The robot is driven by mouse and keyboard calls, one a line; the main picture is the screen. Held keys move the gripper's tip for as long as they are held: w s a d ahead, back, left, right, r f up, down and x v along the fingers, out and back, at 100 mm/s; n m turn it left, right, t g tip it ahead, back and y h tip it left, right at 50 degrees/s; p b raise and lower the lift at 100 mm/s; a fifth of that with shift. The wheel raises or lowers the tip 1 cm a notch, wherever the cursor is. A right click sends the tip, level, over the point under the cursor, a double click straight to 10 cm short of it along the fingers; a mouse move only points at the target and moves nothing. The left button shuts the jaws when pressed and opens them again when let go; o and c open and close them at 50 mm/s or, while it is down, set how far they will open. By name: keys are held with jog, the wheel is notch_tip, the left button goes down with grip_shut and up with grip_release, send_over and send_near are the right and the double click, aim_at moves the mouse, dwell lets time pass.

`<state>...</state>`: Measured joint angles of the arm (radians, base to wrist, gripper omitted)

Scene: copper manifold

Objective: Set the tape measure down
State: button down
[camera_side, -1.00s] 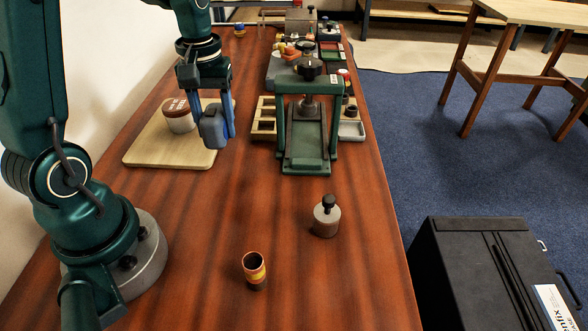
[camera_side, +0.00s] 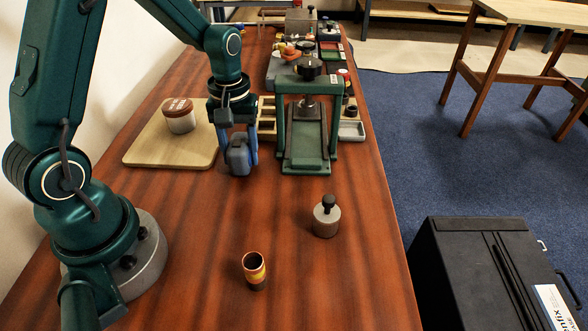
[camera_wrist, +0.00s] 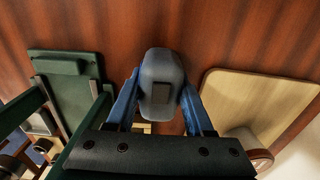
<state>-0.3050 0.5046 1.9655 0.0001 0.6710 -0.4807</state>
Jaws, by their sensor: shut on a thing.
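The tape measure (camera_side: 238,158) is a blue-grey rounded block. My gripper (camera_side: 238,152) is shut on it, with one blue finger on each side. In the side view it hangs between the wooden board and the green press, toward the front of both. Whether it touches the table cannot be told. In the wrist view the tape measure (camera_wrist: 161,84) sits between the blue fingers of my gripper (camera_wrist: 160,100), with reddish wood table behind it.
The wooden board (camera_side: 150,150) with a brown-lidded jar (camera_side: 179,116) is on the left. The green press (camera_side: 306,165) stands close on the right. A knobbed metal weight (camera_side: 326,218) and a striped cup (camera_side: 254,270) stand nearer. The table between them is clear.

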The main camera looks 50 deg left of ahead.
aim_at(238, 140)
jog(key=shift+c, duration=1.4)
grip_release()
jog(key=shift+f, duration=0.1)
notch_tip(238, 140, up, 12)
jog(key=shift+f, duration=0.25)
jog(key=shift+s+d+r, duration=0.1)
jog(key=shift+r, duration=0.45)
jog(key=s+d+r+m+t, duration=0.2)
jog(key=s+d+m+t, duration=0.3)
jog(key=s+d+m, duration=0.3)
jog(key=shift+s+m+t, duration=0.3)
jog(key=shift+s+m, duration=0.2)
jog(key=shift+s, duration=0.95)
